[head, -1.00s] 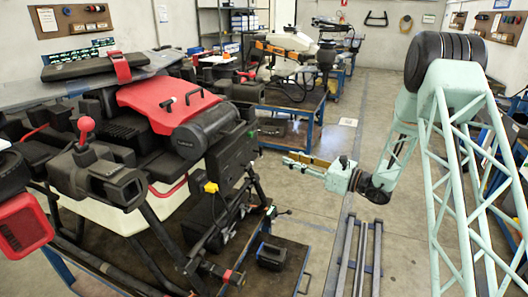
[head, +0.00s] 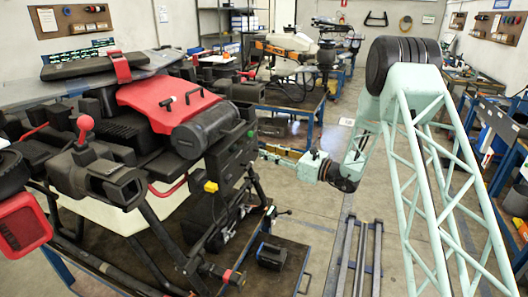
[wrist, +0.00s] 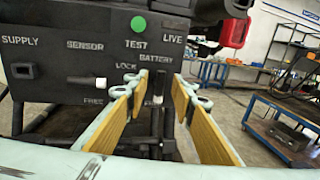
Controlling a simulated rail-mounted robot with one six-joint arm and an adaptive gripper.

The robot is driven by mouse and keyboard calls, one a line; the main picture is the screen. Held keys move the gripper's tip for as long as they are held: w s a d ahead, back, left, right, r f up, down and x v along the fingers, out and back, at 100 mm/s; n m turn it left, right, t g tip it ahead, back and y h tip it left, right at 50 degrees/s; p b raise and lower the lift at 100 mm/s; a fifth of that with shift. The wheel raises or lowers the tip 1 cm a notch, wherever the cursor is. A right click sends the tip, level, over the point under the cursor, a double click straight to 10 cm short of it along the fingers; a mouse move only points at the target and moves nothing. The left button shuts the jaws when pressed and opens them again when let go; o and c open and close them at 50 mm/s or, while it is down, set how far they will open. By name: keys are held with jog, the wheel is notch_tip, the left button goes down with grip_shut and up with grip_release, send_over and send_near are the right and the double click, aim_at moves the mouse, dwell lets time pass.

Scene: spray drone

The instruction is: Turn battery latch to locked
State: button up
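The drone's dark side panel (wrist: 70,60) fills the left of the wrist view, with labels SUPPLY, SENSOR, TEST, LIVE, BATTERY, LOCK and FREE. Below the BATTERY label a dark upright lever (wrist: 158,88), apparently the battery latch, stands between my fingers. My gripper (wrist: 156,90) is open, with one yellow-padded finger on each side of the lever and gaps visible on both sides. In the head view my gripper (head: 266,150) is at the right side of the drone panel (head: 232,150). The latch is too small to make out there.
A white-tipped knob (wrist: 97,82) sits under SENSOR, left of my gripper. A green button (wrist: 138,24) is above TEST. A red part (wrist: 235,30) juts out at upper right. A blue trolley (wrist: 285,130) stands farther right; open floor (head: 325,190) lies beside the drone.

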jog(key=shift+x, duration=1.15)
grip_shut()
